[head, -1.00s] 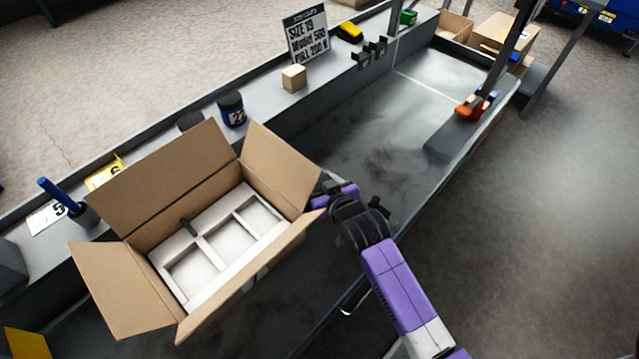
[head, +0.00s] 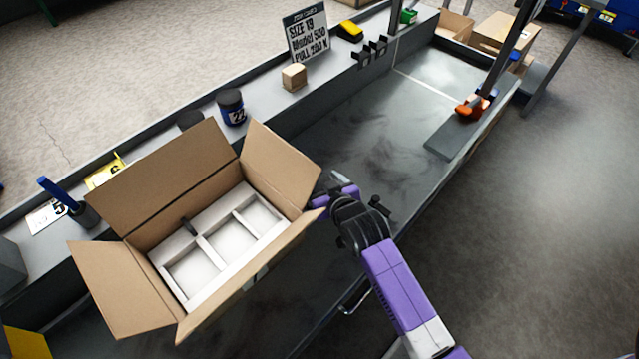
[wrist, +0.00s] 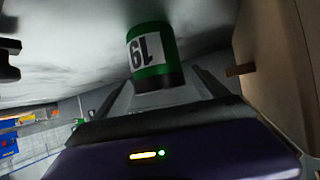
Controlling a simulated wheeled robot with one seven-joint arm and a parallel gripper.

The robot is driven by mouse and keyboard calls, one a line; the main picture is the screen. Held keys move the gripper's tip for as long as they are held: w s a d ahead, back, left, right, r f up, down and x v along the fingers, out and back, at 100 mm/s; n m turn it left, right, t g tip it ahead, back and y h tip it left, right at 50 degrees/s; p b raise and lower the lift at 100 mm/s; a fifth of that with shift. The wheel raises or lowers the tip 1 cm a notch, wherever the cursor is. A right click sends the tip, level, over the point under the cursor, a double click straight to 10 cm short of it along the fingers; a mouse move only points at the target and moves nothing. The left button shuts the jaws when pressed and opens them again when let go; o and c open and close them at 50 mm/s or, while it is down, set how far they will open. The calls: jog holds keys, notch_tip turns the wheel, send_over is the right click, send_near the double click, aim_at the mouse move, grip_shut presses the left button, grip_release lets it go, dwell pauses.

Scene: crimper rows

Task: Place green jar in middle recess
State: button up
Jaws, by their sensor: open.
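The green jar (wrist: 152,57) has a dark band at one end and a white label reading 19, upside down in the wrist view. My gripper (wrist: 158,84) is open, with its fingers on either side of the jar; I cannot tell whether they touch it. In the head view my gripper (head: 326,188) is beside the right flap of the open cardboard box (head: 160,180), and the jar is hidden. A white insert in the box has a row of recesses split by dividers. The middle recess (head: 228,240) looks empty, as do those beside it.
A dark blue jar (head: 231,108), a wooden block (head: 294,77) and a sign (head: 305,35) stand on the rear ledge. A small dark piece (head: 189,227) sits at an insert divider. The raised box flaps are obstacles. The grey bench (head: 385,130) right of the box is largely clear.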

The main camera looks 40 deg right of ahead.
jog(key=p+v, duration=0.1)
jog(key=v, duration=1.1)
jog(key=s+a+r+n+t+y, duration=0.1)
jog(key=s+a+r, duration=0.1)
jog(key=s+a, duration=0.3)
jog(key=s+a+r+n+t+y, duration=0.1)
jog(key=s+a, duration=0.4)
jog(key=s, duration=0.6)
notch_tip(320, 180, up, 3)
jog(key=shift+a+f+n+t+y, duration=0.2)
jog(key=shift+f+n+t+y, duration=0.1)
jog(key=shift+n+y, duration=0.15)
jog(key=shift+o, duration=0.5)
jog(key=s+a+r+n+y, duration=0.1)
jog(key=s+r, duration=0.5)
jog(key=shift+s+a+r+t, duration=0.2)
jog(key=shift+r+t, duration=0.05)
jog(key=shift+t, duration=0.15)
jog(key=shift+y, duration=0.25)
jog(key=shift+w+d, duration=0.1)
